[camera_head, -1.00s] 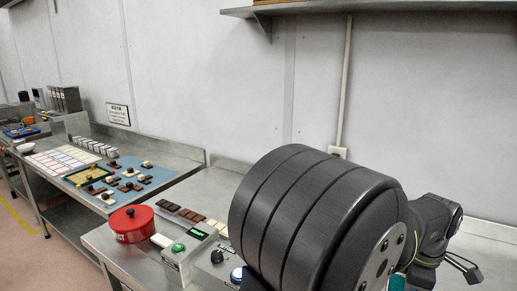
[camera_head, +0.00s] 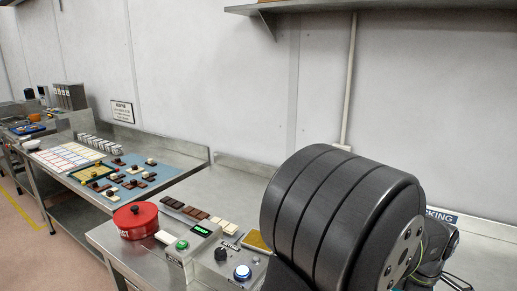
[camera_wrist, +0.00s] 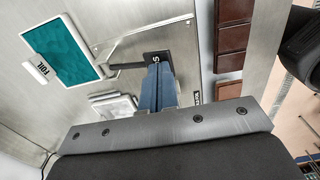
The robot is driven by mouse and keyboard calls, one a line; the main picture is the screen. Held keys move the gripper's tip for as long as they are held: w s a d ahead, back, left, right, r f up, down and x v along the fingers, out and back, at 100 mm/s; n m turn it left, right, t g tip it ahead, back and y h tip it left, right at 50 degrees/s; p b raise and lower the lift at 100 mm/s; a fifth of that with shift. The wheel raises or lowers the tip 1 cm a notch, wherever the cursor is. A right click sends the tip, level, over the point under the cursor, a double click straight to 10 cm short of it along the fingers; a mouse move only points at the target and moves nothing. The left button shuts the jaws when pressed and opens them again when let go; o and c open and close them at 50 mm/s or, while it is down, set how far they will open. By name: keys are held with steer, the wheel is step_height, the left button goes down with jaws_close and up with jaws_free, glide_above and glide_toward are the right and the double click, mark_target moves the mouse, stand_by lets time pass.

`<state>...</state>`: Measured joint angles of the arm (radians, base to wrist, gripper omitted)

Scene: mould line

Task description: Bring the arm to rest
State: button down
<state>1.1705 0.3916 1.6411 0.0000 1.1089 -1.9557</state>
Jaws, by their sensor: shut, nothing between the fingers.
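My gripper (camera_wrist: 157,90) shows in the wrist view with its two blue-grey fingers together and nothing between them. The fingers point at a steel bench top, over a small black piece marked with a white S. I cannot tell whether they touch it. In the head view my large dark arm link (camera_head: 345,215) fills the lower right, and my gripper is hidden behind it or out of the frame.
A teal foil sheet (camera_wrist: 62,48) and brown chocolate slabs (camera_wrist: 233,37) lie near the gripper. A shelf (camera_head: 370,5) hangs above.

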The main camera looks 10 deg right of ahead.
stand_by(0.6)
step_height(320, 180, up, 6)
steer(key=shift+f, duration=0.1)
step_height(320, 180, down, 4)
steer(key=shift+r, duration=0.25)
